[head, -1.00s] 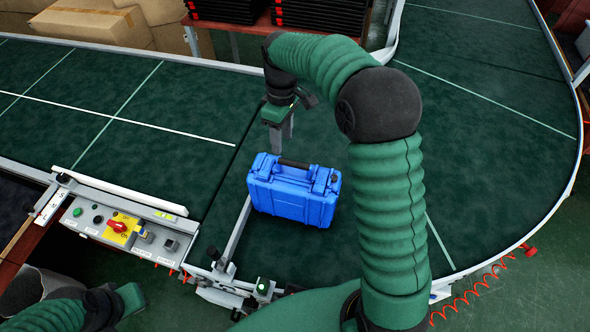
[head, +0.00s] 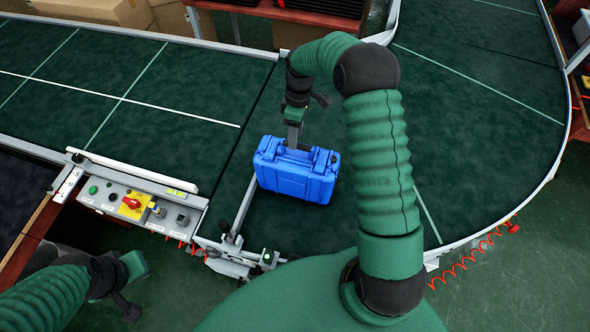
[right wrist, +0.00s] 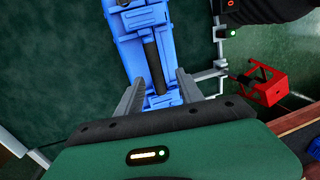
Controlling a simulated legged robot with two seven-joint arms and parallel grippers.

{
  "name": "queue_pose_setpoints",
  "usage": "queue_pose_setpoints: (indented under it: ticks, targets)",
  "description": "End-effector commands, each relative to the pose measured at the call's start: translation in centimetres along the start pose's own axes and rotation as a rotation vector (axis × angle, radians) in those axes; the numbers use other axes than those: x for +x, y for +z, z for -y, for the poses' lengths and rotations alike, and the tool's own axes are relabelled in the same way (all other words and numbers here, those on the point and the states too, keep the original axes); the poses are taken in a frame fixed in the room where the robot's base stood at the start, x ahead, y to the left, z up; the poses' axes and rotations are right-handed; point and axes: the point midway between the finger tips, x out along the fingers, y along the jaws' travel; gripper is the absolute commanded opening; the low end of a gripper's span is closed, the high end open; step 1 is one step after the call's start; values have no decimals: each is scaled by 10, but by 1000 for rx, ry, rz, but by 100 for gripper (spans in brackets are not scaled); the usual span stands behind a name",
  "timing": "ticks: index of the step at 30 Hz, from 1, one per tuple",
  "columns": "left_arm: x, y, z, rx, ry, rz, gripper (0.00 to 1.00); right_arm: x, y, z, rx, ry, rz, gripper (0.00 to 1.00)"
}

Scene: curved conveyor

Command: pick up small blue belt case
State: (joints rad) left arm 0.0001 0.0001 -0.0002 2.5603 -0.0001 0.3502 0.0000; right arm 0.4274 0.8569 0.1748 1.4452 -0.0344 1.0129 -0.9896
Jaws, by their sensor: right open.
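The small blue belt case (head: 297,177) lies on the dark green conveyor belt, its black handle on the upper side. My right gripper (head: 293,145) is above the case at its handle, pointing down. In the right wrist view the case (right wrist: 144,45) lies ahead, and its black handle (right wrist: 155,65) runs between the two open fingers of the gripper (right wrist: 155,88). The fingers stand apart on either side of the handle; I cannot tell whether they touch the case. My left gripper (head: 130,285) is at the lower left, away from the belt; its fingers are hard to make out.
A control panel (head: 140,206) with a red switch sits at the belt's near left edge. A metal guide bar (head: 243,215) stands just left of the case. Cardboard boxes (head: 95,10) and black trays (head: 320,6) are behind. The belt right of my arm is clear.

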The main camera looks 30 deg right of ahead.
Motion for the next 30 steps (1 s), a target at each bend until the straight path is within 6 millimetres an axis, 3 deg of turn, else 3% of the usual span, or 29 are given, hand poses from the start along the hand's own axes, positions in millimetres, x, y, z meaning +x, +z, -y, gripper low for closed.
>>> queue_pose_setpoints:
  ticks: [1,6,12,22,30]
  targets:
    - [-14,-3,0,0,0,-1,0,3,4,3,2,-7,3,44]
    - [-16,-4,0,0,0,-1,0,28,5,-1,3,-4,-1,44]
    - [-14,-4,0,1,0,0,0,30,4,-1,2,-2,-2,43]
    - [-14,-4,0,0,0,0,0,29,1,1,2,2,-1,0]
    - [-15,-4,0,0,0,-1,0,29,1,0,1,-2,-5,0]
